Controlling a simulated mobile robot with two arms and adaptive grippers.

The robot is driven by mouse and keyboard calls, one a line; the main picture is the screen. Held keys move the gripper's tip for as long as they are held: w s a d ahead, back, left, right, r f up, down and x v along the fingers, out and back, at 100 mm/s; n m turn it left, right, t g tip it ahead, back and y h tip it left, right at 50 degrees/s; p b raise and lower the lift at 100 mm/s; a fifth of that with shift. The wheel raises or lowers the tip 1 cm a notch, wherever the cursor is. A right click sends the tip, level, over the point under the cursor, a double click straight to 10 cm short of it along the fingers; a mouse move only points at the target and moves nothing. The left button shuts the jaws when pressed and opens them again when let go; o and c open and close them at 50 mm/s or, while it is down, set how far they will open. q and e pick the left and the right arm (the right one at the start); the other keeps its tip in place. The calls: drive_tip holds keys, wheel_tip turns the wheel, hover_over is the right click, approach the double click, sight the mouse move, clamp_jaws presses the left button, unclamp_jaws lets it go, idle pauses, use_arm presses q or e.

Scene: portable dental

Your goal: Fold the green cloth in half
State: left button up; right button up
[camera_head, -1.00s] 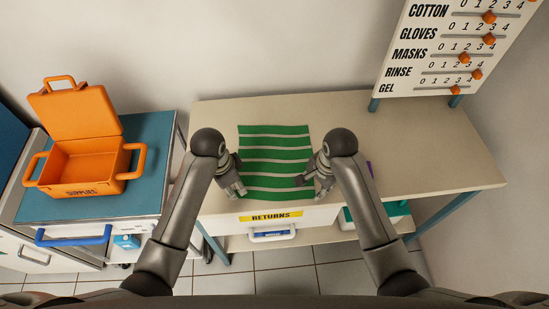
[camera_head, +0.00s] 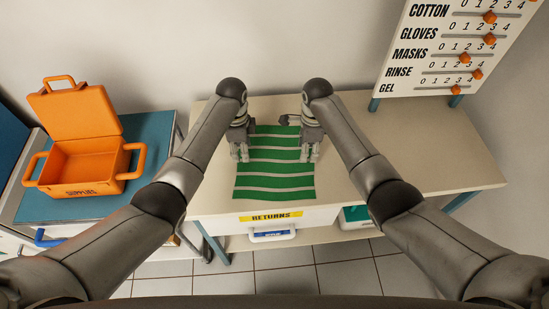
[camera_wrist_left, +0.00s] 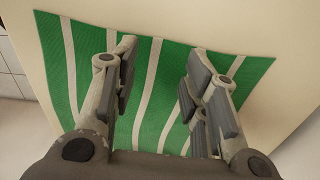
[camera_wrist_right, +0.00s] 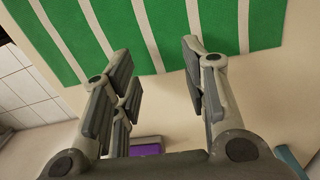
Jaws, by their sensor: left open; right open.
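The green cloth with white stripes (camera_head: 272,182) lies flat and spread out on the beige tabletop. It also shows in the left wrist view (camera_wrist_left: 62,70) and along the top of the right wrist view (camera_wrist_right: 170,35). My left gripper (camera_head: 240,157) is open at the cloth's left side, toward the far half. In the left wrist view its spread fingers (camera_wrist_left: 158,68) are over the cloth with nothing between them. My right gripper (camera_head: 310,157) is open and empty at the cloth's right side. In the right wrist view its fingertips (camera_wrist_right: 158,58) are at the cloth's edge; contact cannot be told.
The bench (camera_head: 440,165) is clear to the right. A board with sliders (camera_head: 440,60) stands at the back right. An open orange supplies case (camera_head: 85,160) sits on a blue-topped cart at left. A purple item (camera_wrist_right: 146,146) lies beyond my right gripper. A returns label (camera_head: 270,216) marks the bench front.

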use_arm(q)
drive_tip(key=shift+f, duration=1.35)
use_arm(e)
drive_tip(key=shift+f, duration=1.35)
use_arm(q)
drive_tip(key=shift+f, duration=0.15)
use_arm(e)
drive_tip(key=shift+f, duration=0.15)
use_arm(q)
drive_tip(key=shift+f, duration=0.1)
drive_tip(key=shift+c, duration=0.5)
use_arm(e)
drive_tip(key=shift+c, duration=0.5)
use_arm(q)
drive_tip(key=shift+s, duration=0.1)
clamp_jaws()
use_arm(e)
drive_tip(key=shift+s+f, duration=0.1)
drive_tip(key=shift+f, duration=0.05)
clamp_jaws()
use_arm(q)
drive_tip(key=shift+f, duration=0.1)
drive_tip(key=shift+r, duration=0.2)
